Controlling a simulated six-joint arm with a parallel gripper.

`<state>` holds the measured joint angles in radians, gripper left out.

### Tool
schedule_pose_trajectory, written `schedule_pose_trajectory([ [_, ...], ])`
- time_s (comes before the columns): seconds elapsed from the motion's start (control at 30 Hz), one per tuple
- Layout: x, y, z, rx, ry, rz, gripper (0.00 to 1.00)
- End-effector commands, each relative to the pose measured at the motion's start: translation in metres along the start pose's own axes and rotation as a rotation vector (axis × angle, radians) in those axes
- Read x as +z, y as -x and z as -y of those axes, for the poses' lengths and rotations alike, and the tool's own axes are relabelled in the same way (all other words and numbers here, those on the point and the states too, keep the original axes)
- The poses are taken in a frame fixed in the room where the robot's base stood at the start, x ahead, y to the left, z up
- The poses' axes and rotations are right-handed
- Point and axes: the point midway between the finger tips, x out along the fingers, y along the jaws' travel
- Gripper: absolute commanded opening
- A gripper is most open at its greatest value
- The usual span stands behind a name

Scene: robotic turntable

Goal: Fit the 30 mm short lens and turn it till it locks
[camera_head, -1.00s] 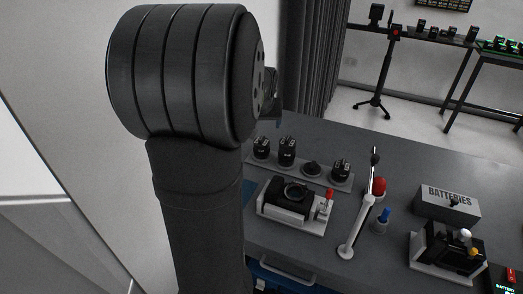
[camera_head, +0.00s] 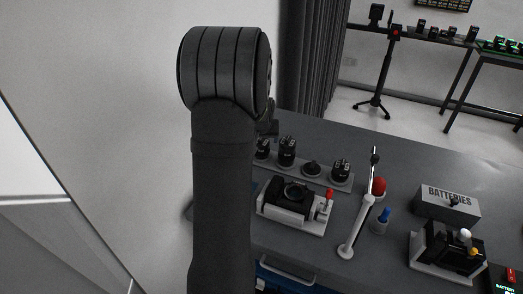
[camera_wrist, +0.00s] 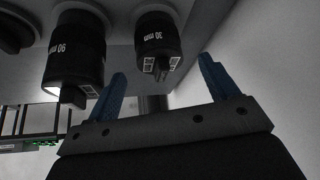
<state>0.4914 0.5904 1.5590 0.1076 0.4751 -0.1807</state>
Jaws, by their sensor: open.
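The 30 mm lens (camera_wrist: 158,42), a short black cylinder with white lettering, stands in the rack and shows upper middle in the wrist view. In the head view the leftmost lens (camera_head: 263,151) appears to be it, partly hidden behind my arm. My gripper (camera_wrist: 160,78) is open and empty; its blue fingers point toward the 30 mm lens, which lies ahead between their lines, apart from them. The camera body (camera_head: 293,197) sits in a white cradle (camera_head: 283,217) in front of the rack, its round mount facing up. My gripper's fingers are not clear in the head view.
The 90 mm lens (camera_wrist: 75,50) stands beside the 30 mm lens, near my left finger in the wrist view. The grey rack (camera_head: 327,178) also holds a low cap-like piece (camera_head: 311,169) and another lens (camera_head: 341,168). A white lever (camera_head: 357,225) stands right of the cradle.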

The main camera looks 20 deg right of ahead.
Motion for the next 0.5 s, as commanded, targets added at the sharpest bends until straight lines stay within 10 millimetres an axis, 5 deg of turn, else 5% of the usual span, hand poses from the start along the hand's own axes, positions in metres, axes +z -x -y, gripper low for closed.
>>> schedule_pose_trajectory([
  [0.23, 0.0, -0.035, 0.0, 0.0, 0.0, 0.003, 0.8],
  [0.5, 0.0, -0.047, 0.0, 0.0, 0.001, 0.001, 0.8],
])
